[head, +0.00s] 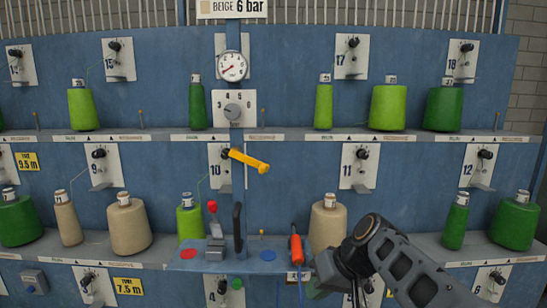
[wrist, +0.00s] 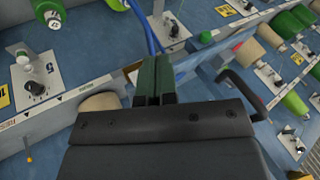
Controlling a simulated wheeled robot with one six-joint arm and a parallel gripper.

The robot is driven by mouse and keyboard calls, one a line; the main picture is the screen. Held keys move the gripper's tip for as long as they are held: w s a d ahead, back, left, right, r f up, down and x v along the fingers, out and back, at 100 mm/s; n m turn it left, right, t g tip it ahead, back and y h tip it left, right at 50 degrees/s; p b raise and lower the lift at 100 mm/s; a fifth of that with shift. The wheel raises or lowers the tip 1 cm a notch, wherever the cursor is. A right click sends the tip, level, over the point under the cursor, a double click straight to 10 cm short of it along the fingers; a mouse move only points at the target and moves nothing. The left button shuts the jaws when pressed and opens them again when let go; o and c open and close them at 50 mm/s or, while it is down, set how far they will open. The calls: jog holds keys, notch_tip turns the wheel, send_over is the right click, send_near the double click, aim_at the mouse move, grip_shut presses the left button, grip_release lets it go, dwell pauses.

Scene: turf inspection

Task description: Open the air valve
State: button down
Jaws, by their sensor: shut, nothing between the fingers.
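The air valve's yellow lever (head: 248,160) is at the middle of the blue panel in the head view. It slants down to the right from its pivot, across the line of the vertical pipe. Above it are a selector knob (head: 233,110) with numbers 3 to 6 and a round pressure gauge (head: 232,66). The gauge's reading is too small to tell. My gripper (wrist: 154,82) is shut and empty, its dark green fingers together in the wrist view. In the head view my arm is at the lower right, well below and right of the lever. I cannot make out the lever in the wrist view.
A sign (head: 232,8) reads "BEIGE 6 bar". Green and beige yarn cones stand on the shelves. A small shelf (head: 250,265) below the lever carries a red-topped device (head: 214,235), a black handle (head: 238,228) and an orange tool (head: 296,249). The handle also shows in the wrist view (wrist: 246,92).

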jog(key=s+d+f+m+h, duration=0.2)
jog(key=s+d+f+h, duration=0.3)
jog(key=s+f, duration=0.4)
notch_tip(320, 180, down, 2)
jog(key=shift+d+f+h, duration=0.2)
jog(key=shift+d+h, duration=0.15)
jog(key=shift+h, duration=0.35)
jog(key=shift+s+a, duration=0.1)
jog(key=shift+a, duration=0.05)
